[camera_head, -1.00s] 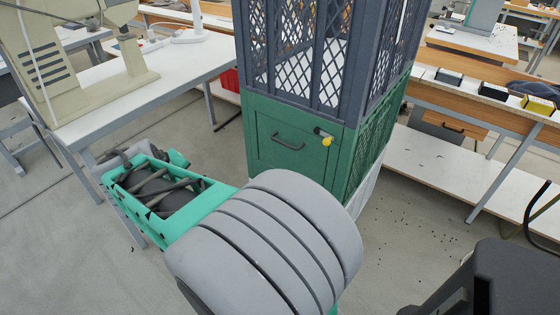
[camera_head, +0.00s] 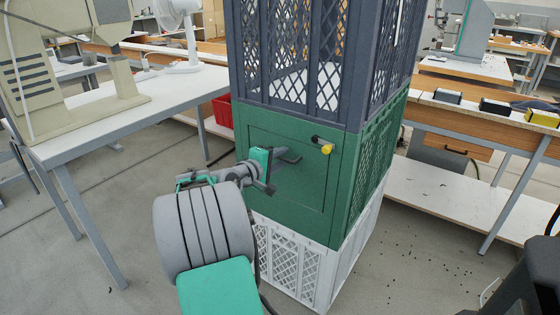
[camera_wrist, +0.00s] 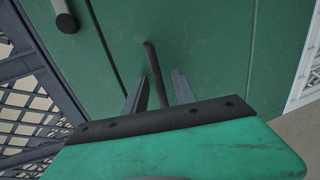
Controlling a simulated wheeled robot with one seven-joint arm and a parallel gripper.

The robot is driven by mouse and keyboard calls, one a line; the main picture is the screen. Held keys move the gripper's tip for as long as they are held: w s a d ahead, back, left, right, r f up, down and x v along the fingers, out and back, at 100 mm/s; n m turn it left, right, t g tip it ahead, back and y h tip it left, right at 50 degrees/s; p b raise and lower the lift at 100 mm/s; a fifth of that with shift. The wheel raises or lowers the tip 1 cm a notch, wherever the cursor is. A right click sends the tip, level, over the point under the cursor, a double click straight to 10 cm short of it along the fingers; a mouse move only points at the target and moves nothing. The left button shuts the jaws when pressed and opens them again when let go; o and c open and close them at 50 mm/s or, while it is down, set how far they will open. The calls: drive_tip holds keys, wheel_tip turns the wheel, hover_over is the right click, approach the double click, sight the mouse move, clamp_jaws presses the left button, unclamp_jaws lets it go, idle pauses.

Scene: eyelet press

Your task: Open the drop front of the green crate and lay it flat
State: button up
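The green crate (camera_head: 345,190) stands in the middle of a stack. Its drop front (camera_head: 300,190) is upright and shut, flush with the frame. A dark bar handle (camera_head: 291,157) sits on the front's upper middle; it also shows in the wrist view (camera_wrist: 152,62). A latch with a yellow knob (camera_head: 327,149) sits at the upper right of the front. A dark round latch part (camera_wrist: 67,23) shows in the wrist view. My gripper (camera_head: 272,172) is at the handle. In the wrist view its fingers (camera_wrist: 156,88) are apart, one each side of the handle; contact is unclear.
A dark blue-grey crate (camera_head: 300,98) is stacked above and a white crate (camera_head: 325,265) below. A table with a beige machine (camera_head: 100,120) stands left, with a red bin (camera_head: 222,110) behind. A workbench (camera_head: 470,125) stands right. Open floor lies before the stack.

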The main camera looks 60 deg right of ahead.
clamp_jaws()
idle(0.3)
idle(1.1)
